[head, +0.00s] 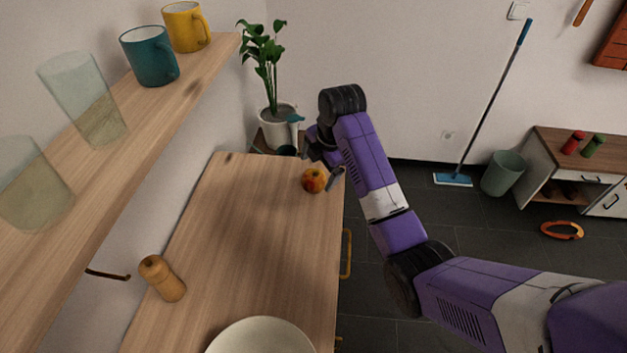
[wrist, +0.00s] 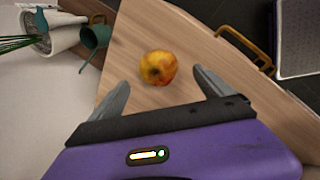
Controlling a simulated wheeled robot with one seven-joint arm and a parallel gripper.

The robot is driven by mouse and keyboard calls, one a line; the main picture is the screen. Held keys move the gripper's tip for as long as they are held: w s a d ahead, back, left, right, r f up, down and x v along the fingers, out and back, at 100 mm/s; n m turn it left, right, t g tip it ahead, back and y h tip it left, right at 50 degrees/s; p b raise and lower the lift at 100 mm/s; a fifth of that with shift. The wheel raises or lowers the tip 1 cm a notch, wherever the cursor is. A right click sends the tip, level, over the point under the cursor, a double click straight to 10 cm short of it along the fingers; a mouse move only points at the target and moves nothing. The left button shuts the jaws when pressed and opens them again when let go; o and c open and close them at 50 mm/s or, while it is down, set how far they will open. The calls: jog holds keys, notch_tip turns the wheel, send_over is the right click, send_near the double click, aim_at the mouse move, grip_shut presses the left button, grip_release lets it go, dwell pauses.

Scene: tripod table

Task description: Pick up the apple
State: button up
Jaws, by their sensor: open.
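The apple (head: 314,180) is red and yellow and sits near the far end of the wooden counter top (head: 235,230). It also shows in the wrist view (wrist: 158,68), on the bare wood, just beyond and between my two fingertips. My gripper (head: 325,168) is at the far right corner of the counter, close beside the apple, partly hidden behind my arm in the head view. In the wrist view my gripper (wrist: 160,85) has its grey fingers spread wide with nothing between them. I cannot tell its exact height above the wood.
A shelf (head: 175,105) with mugs and glasses overhangs the left. A potted plant (head: 277,125) and a small teal watering can (wrist: 97,36) are beyond the far end. The counter's middle is clear.

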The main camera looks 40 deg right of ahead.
aim_at(316, 175)
jog(key=shift+d+p+x, duration=0.2)
jog(key=shift+p+x, duration=0.35)
jog(key=shift+x, duration=2.15)
jog(key=shift+r, duration=0.1)
jog(key=c, duration=1.6)
